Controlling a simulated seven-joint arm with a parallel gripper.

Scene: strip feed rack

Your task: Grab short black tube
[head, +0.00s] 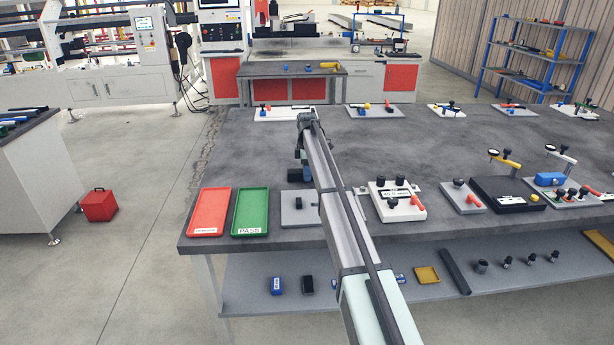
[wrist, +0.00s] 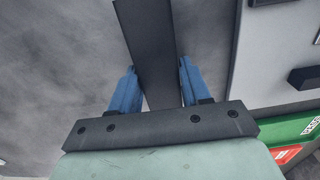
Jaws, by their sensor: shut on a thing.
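A black tube (wrist: 150,45) with flat-looking sides lies between the two blue fingers of my gripper (wrist: 159,66) in the wrist view. My gripper is shut on it, and the tube runs from the palm to beyond the top edge of the picture, so its far end is out of view. In the head view my gripper (head: 303,158) is over the left part of the grey table, mostly hidden by my arm. The tube cannot be made out clearly there.
A red tray (head: 209,212) and a green PASS tray (head: 251,212) lie at the table's front left. A grey plate with a black block (head: 298,203) lies beside them. Fixtures (head: 397,200) stand to the right. The table's left middle (head: 245,150) is clear.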

